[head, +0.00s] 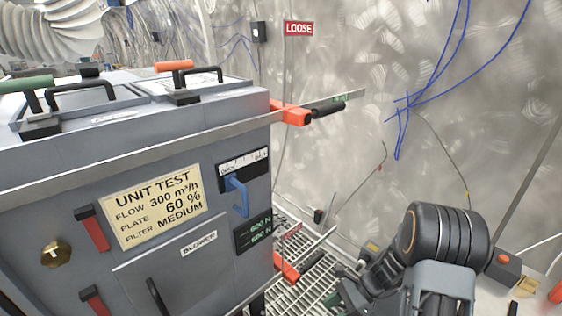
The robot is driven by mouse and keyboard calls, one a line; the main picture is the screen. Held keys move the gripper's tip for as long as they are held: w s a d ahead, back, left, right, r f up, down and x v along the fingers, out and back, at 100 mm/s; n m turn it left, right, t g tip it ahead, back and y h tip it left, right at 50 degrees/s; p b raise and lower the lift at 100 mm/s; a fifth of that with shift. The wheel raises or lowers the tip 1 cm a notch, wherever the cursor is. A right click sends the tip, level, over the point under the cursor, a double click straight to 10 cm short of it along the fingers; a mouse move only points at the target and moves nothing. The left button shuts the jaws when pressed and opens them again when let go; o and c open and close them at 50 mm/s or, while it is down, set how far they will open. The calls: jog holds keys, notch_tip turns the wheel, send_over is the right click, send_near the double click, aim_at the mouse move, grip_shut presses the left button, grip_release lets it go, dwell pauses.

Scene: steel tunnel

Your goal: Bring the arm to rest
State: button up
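My arm (440,245) stands at the lower right, with a thick black ribbed joint and grey links. My gripper (352,285) appears as dark parts to the left of that joint, low in the picture. Its fingers are small and partly hidden, so I cannot tell whether it is open or shut. I see nothing clearly held in it. It is to the right of the grey test unit (130,250), and a gap of grating shows between them.
The test unit fills the left side, with black handles on top. An orange clamp (292,113) and a flat bar (335,102) jut from its right edge. A lower orange clamp (300,268) sits near my gripper. Blue cables (403,125) hang by the metal wall. Floor grating (312,292) lies below.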

jog(key=s+r+n+t+h+p, duration=0.3)
jog(key=r+n+h, duration=0.2)
jog(key=r, duration=0.8)
jog(key=s+d+r+n+t+h+p, duration=0.1)
jog(key=s+r+n+t+h+p, duration=0.2)
jog(key=r+n, duration=0.8)
jog(key=shift+s+d+r+n+t+h, duration=0.25)
jog(key=shift+r+n+t+h, duration=0.15)
jog(key=shift+r+h, duration=0.9)
